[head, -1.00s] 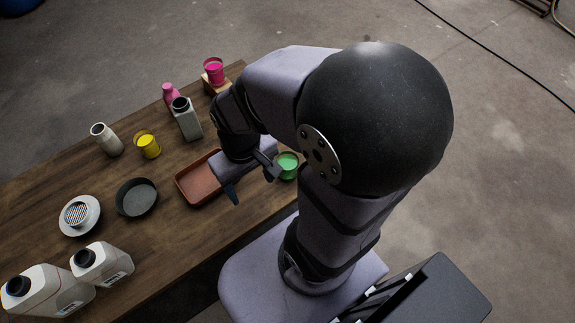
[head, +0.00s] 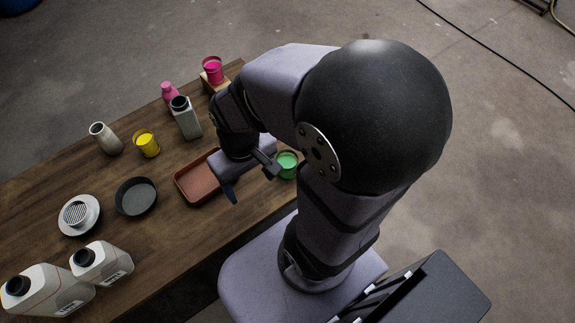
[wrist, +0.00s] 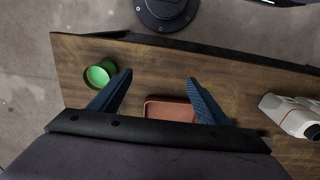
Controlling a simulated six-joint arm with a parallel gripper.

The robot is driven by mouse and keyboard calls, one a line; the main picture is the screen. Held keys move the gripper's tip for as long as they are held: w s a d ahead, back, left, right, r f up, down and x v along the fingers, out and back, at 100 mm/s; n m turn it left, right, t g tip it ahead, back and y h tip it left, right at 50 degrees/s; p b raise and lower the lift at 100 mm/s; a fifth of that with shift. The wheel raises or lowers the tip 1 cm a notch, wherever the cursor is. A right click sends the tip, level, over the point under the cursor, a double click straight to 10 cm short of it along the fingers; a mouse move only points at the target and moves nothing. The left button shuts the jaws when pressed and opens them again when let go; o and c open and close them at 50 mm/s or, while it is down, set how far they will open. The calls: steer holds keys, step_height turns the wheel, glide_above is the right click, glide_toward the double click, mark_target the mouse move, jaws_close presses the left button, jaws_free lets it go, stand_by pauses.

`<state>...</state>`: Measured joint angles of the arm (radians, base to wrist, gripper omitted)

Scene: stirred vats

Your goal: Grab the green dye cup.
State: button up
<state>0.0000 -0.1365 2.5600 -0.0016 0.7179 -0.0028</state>
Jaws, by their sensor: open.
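The green dye cup (head: 287,164) stands upright on the table near its right edge in the head view, partly hidden by my arm. In the wrist view the green cup (wrist: 101,73) is on the left, outside and beside the left finger. My gripper (head: 252,180) is open above the table, to the left of the cup in the head view. In the wrist view my gripper (wrist: 158,86) has its two blue fingers spread with nothing between them but bare table and part of a tray.
A reddish-brown tray (head: 186,190) lies beside and below my gripper. A yellow cup (head: 147,145), a grey bottle (head: 186,121), a pink cup (head: 213,73) on a wooden block, a dark bowl (head: 136,197) and white jugs (head: 103,264) stand farther off. Table is bare around the green cup.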

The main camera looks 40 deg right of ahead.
mark_target(285, 169)
steer(key=s+d+f+n+g+h+p, duration=0.4)
steer(key=s+f+n+g+h+p, duration=0.15)
steer(key=n+h, duration=0.3)
steer(key=w+d+f+n+t+h+p, duration=0.1)
steer(key=n+t+h, duration=0.1)
steer(key=n+t, duration=0.3)
steer(key=w+d+f+n+t+h+p, duration=0.1)
steer(key=d+n+t+h, duration=0.1)
steer(key=n+t, duration=0.3)
steer(key=w+d+f+n+t+h+p, duration=0.1)
steer(key=w+n+t+h+p, duration=0.1)
steer(key=n+t, duration=0.3)
steer(key=shift+w+d+f+h, duration=0.1)
steer(key=shift+d+f+h, duration=0.1)
steer(key=shift+d+h, duration=0.1)
steer(key=shift+w+d+f+n+t+y+p, duration=0.1)
steer(key=shift+w+f+n+t+y, duration=0.15)
steer(key=shift+n+t+y, duration=0.25)
steer(key=shift+w+f+n+t+y+p, duration=0.1)
steer(key=shift+f+n+t+y, duration=0.2)
steer(key=shift+n+t, duration=0.4)
steer(key=shift+w+d+f+n+t+y+p, duration=0.1)
steer(key=shift+w+f+n+t+y, duration=0.25)
steer(key=shift+n, duration=0.3)
steer(key=shift+s+r, duration=0.1)
steer(key=shift+x, duration=1)
